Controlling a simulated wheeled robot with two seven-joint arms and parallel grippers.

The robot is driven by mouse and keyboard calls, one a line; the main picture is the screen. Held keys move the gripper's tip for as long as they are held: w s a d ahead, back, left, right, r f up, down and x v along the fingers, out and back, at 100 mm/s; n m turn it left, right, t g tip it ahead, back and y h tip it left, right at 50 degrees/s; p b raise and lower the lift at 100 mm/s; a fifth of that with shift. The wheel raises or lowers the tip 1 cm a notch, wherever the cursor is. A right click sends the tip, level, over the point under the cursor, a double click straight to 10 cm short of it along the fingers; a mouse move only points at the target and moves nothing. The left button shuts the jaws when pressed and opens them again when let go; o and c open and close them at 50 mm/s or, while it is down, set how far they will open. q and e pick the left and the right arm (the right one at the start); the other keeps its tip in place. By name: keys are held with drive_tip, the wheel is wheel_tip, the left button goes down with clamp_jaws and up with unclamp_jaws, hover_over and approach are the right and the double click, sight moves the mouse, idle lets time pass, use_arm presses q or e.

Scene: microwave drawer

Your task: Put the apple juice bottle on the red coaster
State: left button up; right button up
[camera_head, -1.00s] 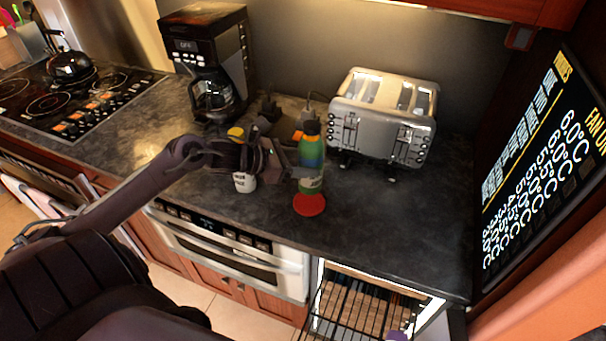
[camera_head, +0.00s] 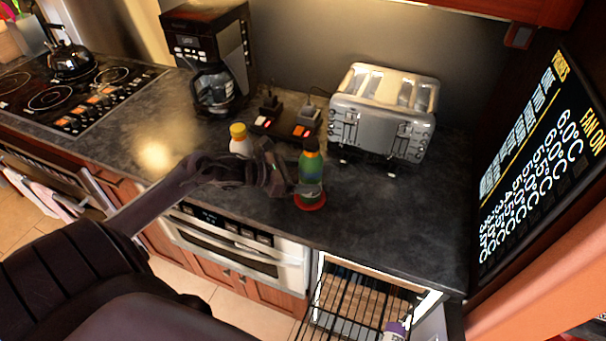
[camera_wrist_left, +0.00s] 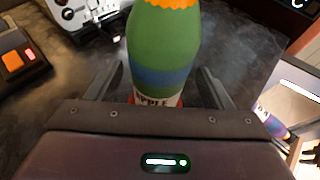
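The apple juice bottle (camera_head: 311,172) is green with an orange cap and a blue band. It stands upright on the red coaster (camera_head: 318,206), whose front rim shows around its base. In the left wrist view the bottle (camera_wrist_left: 162,45) fills the middle, and a bit of the red coaster (camera_wrist_left: 181,102) shows beside the label. My left gripper (camera_head: 298,188) is at the bottle from the left, low down. In the wrist view its two fingers (camera_wrist_left: 158,90) are spread on either side of the bottle, with visible gaps. My right gripper is not in view.
A white bottle with a yellow cap (camera_head: 239,144) stands behind my left arm. Switch boxes (camera_head: 285,122), a toaster (camera_head: 383,115) and a coffee maker (camera_head: 212,60) stand at the back. An open wire drawer (camera_head: 355,305) holds a purple-capped bottle (camera_head: 394,331). The counter right of the coaster is clear.

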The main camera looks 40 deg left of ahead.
use_arm(q)
drive_tip(key=shift+s+a, duration=0.25)
drive_tip(key=b+v, duration=0.2)
drive_tip(key=v, duration=0.9)
drive_tip(key=shift+r, duration=0.2)
drive_tip(key=shift+s, duration=0.15)
drive_tip(key=shift+a, duration=0.1)
